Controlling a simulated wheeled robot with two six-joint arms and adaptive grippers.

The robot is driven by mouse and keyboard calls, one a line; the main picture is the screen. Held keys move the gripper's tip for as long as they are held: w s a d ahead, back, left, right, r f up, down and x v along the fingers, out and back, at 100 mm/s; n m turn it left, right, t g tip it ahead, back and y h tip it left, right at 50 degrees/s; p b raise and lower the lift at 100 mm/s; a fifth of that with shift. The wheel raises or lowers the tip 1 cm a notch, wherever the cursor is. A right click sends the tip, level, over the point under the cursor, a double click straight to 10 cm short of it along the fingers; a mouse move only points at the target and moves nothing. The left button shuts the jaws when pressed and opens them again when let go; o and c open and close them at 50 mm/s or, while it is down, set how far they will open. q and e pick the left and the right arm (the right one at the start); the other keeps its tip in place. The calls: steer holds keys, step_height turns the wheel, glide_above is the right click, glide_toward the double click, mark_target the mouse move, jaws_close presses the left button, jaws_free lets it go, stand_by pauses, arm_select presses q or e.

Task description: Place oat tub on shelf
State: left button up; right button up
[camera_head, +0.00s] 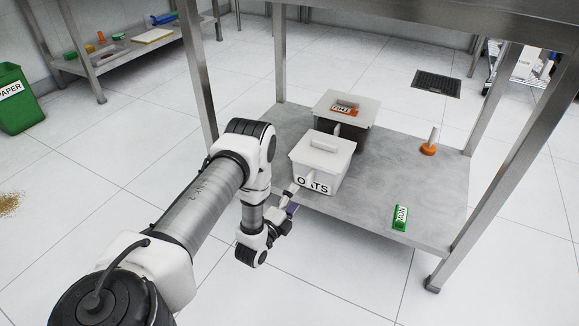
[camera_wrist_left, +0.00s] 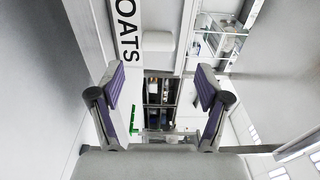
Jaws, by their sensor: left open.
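The oat tub (camera_head: 322,172), a white lidded box with a black OATS label, stands upright on the low grey steel shelf (camera_head: 375,215), near its front left edge. In the left wrist view its label (camera_wrist_left: 128,30) shows large and turned sideways at the upper left. My left gripper (camera_head: 290,207) is at the tub's near left side, low by the label. Its two purple-padded fingers (camera_wrist_left: 163,82) are spread apart with nothing held between them. A pale bar shows in front of the label; I cannot tell whether the gripper touches it. My right gripper is not in view.
A second lidded tub (camera_head: 346,106) with an orange label stands behind the oat tub. An orange object with a white handle (camera_head: 429,146) and a green MON tag (camera_head: 400,217) are on the shelf's right. Steel legs (camera_head: 462,228) and the upper top (camera_head: 470,25) frame the shelf.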

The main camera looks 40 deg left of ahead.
arm_select(q)
steer(key=s+d+f+n+g+h, duration=0.2)
steer(key=s+d+f+n+g, duration=0.25)
steer(key=s+d, duration=0.25)
steer(key=s+d+f+n+g+h, duration=0.1)
steer(key=s+d+f+n+g, duration=0.35)
steer(key=s+d+g, duration=0.2)
steer(key=s+d+r+n+g, duration=0.15)
steer(key=s+n+g, duration=0.25)
steer(key=s, duration=0.4)
steer(key=s+d+r+n+g, duration=0.1)
steer(key=s+d+n+g, duration=0.2)
steer(key=s, duration=0.5)
step_height(320, 180, up, 42)
steer(key=p, duration=4.2)
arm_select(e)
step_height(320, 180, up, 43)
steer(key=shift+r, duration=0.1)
